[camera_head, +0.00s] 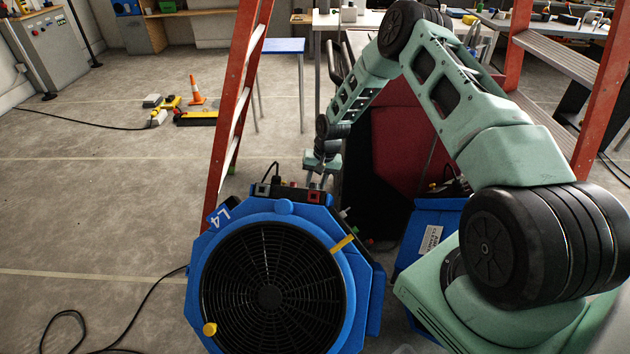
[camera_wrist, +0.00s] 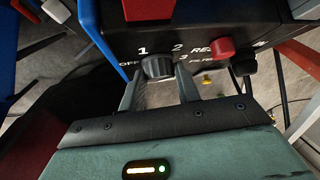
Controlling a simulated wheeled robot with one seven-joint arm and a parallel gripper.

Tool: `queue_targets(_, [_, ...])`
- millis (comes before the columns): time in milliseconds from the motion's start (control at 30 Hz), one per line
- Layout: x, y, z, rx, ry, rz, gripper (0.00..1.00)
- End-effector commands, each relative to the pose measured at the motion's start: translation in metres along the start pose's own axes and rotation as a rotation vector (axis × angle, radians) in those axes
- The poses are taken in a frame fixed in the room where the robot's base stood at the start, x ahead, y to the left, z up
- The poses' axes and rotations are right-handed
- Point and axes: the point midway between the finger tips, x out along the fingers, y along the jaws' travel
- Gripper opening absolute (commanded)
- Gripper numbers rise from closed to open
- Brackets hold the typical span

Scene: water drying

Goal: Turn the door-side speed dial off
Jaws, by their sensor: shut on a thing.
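A blue fan marked L4 (camera_head: 270,270) stands upright on the floor, with a black control box (camera_head: 288,194) on its top. In the wrist view, the dark panel (camera_wrist: 215,52) carries a dark grey round dial (camera_wrist: 157,67) with OFF, 1, 2 and 3 printed around it. My gripper (camera_wrist: 160,84) is shut on the dial, one finger at each side. Where the dial points is not clear. In the head view, my gripper (camera_head: 317,183) is behind the top of the fan and partly hidden.
A red button (camera_wrist: 220,48) sits right of the dial. An orange ladder leg (camera_head: 237,95) stands close left of the fan. Another blue machine (camera_head: 432,222) is at the right, near a dark red panel (camera_head: 400,135). A black cable (camera_head: 150,300) lies on the floor; the left floor is mostly clear.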

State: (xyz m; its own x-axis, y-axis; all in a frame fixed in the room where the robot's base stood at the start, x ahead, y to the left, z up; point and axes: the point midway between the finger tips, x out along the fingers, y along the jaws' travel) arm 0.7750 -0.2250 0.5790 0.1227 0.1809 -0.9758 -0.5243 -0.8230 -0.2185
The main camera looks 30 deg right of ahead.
Motion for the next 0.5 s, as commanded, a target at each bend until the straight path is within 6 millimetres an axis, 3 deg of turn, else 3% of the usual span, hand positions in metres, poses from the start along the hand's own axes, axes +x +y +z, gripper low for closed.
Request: queue_targets(500, [0.0060,0.0093,-0.0021,-0.325,0.001,-0.364,0.10])
